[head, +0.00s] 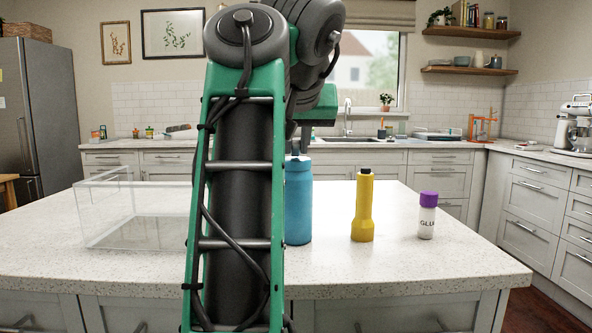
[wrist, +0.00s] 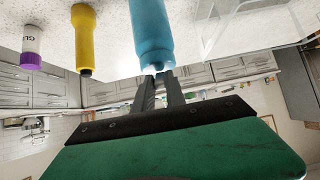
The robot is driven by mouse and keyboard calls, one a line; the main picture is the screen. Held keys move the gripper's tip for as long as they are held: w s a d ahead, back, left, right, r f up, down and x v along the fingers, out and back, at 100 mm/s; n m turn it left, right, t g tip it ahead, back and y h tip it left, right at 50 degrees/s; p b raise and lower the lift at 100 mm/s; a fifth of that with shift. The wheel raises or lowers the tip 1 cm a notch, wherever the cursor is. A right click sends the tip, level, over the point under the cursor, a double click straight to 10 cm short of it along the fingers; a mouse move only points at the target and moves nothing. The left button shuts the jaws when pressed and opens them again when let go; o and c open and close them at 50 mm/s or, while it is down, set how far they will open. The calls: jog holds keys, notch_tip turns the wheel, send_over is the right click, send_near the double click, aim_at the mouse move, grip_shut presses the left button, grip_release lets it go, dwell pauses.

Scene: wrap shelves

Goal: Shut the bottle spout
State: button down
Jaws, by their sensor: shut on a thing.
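A blue bottle (head: 298,205) stands upright on the speckled counter, partly hidden behind my arm in the head view. In the wrist view the bottle (wrist: 152,32) appears upside down, with its top end towards my gripper (wrist: 158,76). My gripper's two dark fingers are close together at the bottle's top and shut on the spout. The spout is mostly covered by the fingers, so its angle cannot be told. In the head view my arm hides most of the gripper.
A yellow flashlight (head: 363,208) and a white glue bottle with a purple cap (head: 427,216) stand to the right of the bottle. A clear open box (head: 120,240) sits at the left. The counter's front strip is clear.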

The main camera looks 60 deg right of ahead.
jog(key=shift+f+h+b, duration=0.15)
jog(key=shift+h+b, duration=0.15)
jog(key=shift+b, duration=0.1)
jog(key=c, duration=1.4)
grip_release()
jog(key=shift+o, duration=0.2)
jog(key=p+v, duration=0.3)
jog(key=v, duration=0.5)
jog(key=shift+d, duration=0.1)
